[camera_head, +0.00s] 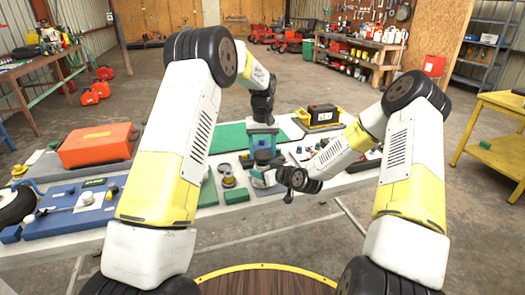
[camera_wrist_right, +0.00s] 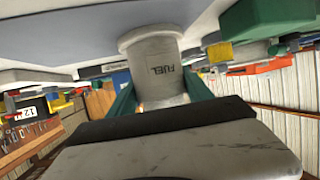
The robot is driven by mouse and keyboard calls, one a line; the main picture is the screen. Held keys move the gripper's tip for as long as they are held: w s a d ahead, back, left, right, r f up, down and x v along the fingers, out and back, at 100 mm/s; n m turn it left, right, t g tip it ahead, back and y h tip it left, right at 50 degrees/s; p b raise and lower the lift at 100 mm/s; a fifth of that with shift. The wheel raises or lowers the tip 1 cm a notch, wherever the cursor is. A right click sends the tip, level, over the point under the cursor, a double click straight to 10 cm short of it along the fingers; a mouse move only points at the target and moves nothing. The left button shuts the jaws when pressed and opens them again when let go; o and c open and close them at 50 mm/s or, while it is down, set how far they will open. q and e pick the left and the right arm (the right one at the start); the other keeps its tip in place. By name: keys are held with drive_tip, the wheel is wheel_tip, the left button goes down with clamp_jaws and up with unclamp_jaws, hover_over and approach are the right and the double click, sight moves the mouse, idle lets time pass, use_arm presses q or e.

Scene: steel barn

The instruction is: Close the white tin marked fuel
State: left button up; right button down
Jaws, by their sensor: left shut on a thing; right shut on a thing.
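The white tin marked FUEL (camera_wrist_right: 162,68) stands between the green fingers of my right gripper (camera_wrist_right: 160,98), which is shut on its body. In the head view the tin (camera_head: 259,183) is small and partly covered by my grippers on the white table. My right gripper (camera_head: 268,178) reaches it from the right. My left gripper (camera_head: 263,147) points down from above and is shut on a dark round lid (camera_head: 263,158) at the top of the tin. I cannot tell whether the lid is seated or just above the rim.
An orange case (camera_head: 97,146) and a blue board (camera_head: 75,208) lie on the left of the table. A round jar (camera_head: 228,180) and green blocks (camera_head: 237,196) stand close left of the tin. A yellow tray with a black battery (camera_head: 322,114) is at the back right.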

use_arm(q)
drive_tip(key=shift+f, duration=0.1)
drive_tip(key=shift+f, duration=0.8)
drive_tip(key=shift+f, duration=0.55)
drive_tip(key=shift+s+f, duration=0.15)
drive_tip(key=shift+f, duration=0.25)
idle(0.5)
drive_tip(key=shift+s+r, duration=0.1)
drive_tip(key=shift+r, duration=0.3)
drive_tip(key=shift+w+r, duration=0.25)
drive_tip(key=shift+r, duration=0.2)
idle(0.6)
